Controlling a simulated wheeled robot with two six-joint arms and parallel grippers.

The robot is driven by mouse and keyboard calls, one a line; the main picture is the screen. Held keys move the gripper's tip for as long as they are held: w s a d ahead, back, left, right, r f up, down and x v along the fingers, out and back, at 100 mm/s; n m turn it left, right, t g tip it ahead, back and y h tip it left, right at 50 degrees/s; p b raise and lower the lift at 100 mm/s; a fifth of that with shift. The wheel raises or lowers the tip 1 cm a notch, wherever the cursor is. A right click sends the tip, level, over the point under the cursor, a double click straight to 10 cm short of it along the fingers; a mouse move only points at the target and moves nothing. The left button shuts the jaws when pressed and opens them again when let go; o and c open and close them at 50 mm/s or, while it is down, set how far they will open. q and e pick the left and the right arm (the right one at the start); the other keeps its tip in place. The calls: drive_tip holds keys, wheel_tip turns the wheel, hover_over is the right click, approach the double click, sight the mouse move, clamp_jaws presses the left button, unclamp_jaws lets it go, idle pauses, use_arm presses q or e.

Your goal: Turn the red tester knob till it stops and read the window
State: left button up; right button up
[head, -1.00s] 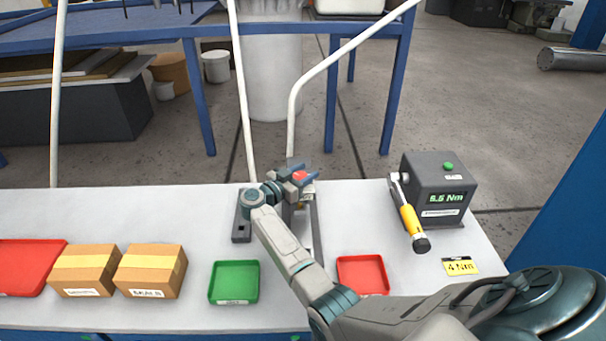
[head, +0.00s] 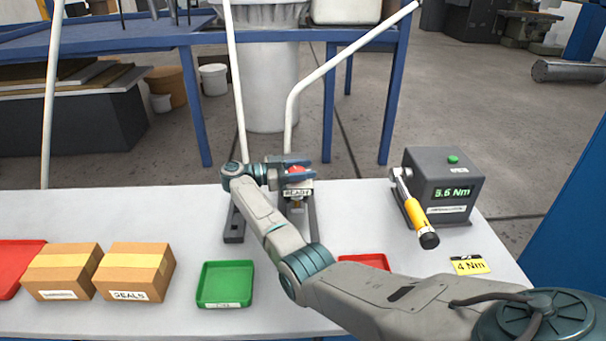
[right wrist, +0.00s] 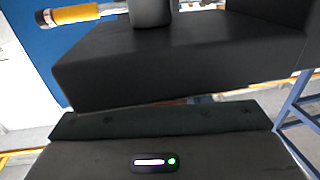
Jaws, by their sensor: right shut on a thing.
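The red knob (head: 296,170) shows in the head view as a small red patch between the fingers of my right gripper (head: 299,168). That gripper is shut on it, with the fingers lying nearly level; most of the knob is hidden. Just below is a small pale window or plate reading "READY" (head: 298,192), on the grey tester stand (head: 312,222). In the right wrist view my dark jaws (right wrist: 185,102) fill most of the picture, with only a thin reddish strip between them. My left gripper is not in view.
A grey box (head: 441,185) with a green button displays about 5.5 Nm. A yellow-handled wrench (head: 418,217) leans on it, near a "4 Nm" card (head: 470,265). A green tray (head: 225,285), a red tray (head: 366,261) and cartons (head: 135,272) stand along the front.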

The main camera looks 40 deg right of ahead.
idle(0.3)
drive_tip(key=o, duration=1)
drive_tip(key=shift+c, duration=0.2)
drive_tip(key=shift+a, duration=0.1)
